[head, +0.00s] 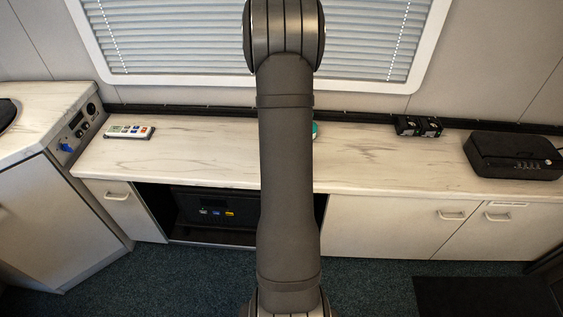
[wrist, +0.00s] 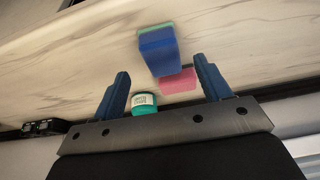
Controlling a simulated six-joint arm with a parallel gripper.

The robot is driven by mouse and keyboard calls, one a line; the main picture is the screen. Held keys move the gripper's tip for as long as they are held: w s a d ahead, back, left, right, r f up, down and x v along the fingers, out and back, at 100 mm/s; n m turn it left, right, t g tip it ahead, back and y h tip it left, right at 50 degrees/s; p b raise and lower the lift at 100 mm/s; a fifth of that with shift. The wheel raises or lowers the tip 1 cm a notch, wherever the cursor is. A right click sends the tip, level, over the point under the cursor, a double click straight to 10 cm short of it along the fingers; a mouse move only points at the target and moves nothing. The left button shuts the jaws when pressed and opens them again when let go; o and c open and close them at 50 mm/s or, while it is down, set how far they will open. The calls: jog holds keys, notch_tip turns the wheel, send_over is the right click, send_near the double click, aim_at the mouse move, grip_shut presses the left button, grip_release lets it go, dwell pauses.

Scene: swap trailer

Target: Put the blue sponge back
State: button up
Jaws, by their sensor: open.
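The blue sponge (wrist: 158,53), with a green layer along one edge, shows in the wrist view between and just beyond my fingertips. My gripper (wrist: 161,68) is open, with a gap between each blue finger and the sponge. A pink sponge (wrist: 179,82) lies on the counter close beside the blue one, partly covered by it in the picture. A teal round tin with a white label (wrist: 145,101) is near the left finger. In the head view my arm hides both sponges and the gripper; only a teal sliver of the tin (head: 315,130) shows.
A remote (head: 129,132) lies at the left, two black blocks (head: 418,126) at the back right, and a black case (head: 514,155) at the far right. An open shelf bay below holds a black unit (head: 215,207).

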jog(key=shift+v, duration=2.55)
jog(key=shift+f, duration=0.1)
jog(key=x, duration=1.2)
jog(key=shift+f, duration=0.1)
